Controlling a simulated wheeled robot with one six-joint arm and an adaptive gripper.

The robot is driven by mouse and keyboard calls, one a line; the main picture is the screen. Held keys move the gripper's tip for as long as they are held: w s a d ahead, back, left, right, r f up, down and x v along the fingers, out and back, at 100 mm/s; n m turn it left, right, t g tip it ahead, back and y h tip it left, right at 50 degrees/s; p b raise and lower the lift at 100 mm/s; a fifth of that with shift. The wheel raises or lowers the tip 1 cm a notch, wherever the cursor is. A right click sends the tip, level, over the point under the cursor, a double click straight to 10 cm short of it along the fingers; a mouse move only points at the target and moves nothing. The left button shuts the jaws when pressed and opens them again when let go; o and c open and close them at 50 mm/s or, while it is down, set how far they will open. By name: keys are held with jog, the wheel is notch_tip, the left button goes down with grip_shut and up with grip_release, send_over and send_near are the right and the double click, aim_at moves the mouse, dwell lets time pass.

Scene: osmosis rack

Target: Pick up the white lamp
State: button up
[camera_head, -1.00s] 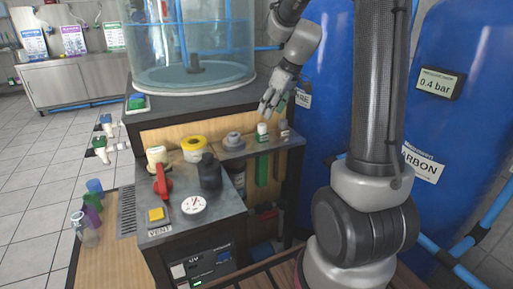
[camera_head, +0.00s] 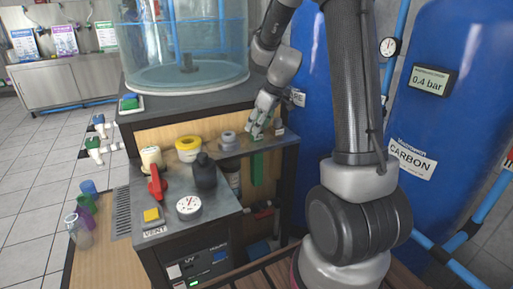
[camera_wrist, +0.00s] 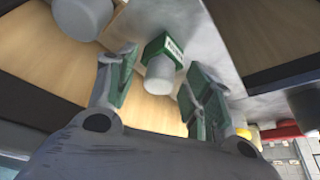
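Nothing in view is plainly a lamp. The small white piece with a green label (camera_wrist: 161,49) and a pale round cap, standing on the narrow wooden-backed shelf (camera_head: 284,140), is the closest white thing. In the wrist view it sits between my gripper's (camera_wrist: 160,62) two spread fingers, with a gap on both sides. In the head view my gripper (camera_head: 256,132) hangs over the shelf and hides most of that piece. My gripper is open and empty.
A grey stepped part (camera_head: 229,141) and a yellow-topped tub (camera_head: 188,149) stand left of my gripper. A black bottle (camera_head: 205,172), red-handled valve (camera_head: 156,184) and gauge (camera_head: 189,207) are nearer. Blue tanks (camera_head: 440,110) stand to the right, and a clear cylinder (camera_head: 185,40) stands behind.

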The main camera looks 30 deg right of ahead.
jog(key=c, duration=0.7)
jog(key=shift+o, duration=0.2)
jog(key=shift+r, duration=0.15)
notch_tip(320, 180, up, 28)
jog(key=shift+a+f, duration=0.1)
jog(key=shift+f, duration=0.1)
